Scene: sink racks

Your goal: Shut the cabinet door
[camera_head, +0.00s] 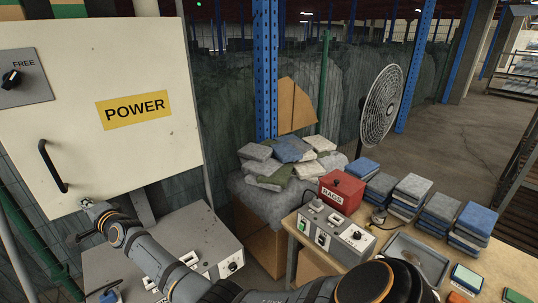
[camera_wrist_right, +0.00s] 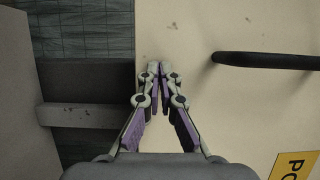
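The cabinet door (camera_head: 130,75) is a large cream panel at the left of the head view, with a yellow POWER label (camera_head: 134,110) and a black bar handle (camera_head: 53,166). The door (camera_wrist_right: 225,110) also fills the right of the wrist view, with the handle (camera_wrist_right: 265,60) at upper right. I cannot tell how far ajar it is. My right gripper (camera_head: 86,202) is at the door's lower edge, below and right of the handle. Its fingertips (camera_wrist_right: 160,68) are together in front of the panel, with nothing seen between them. Contact cannot be made out. My left gripper is out of view.
A grey control box (camera_head: 190,235) stands below the door. A FREE switch plate (camera_head: 20,78) is at far left. A blue post (camera_head: 265,60) rises right of the door. A table holds a red RAGS box (camera_head: 341,190) and several folded cloth stacks (camera_head: 409,195).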

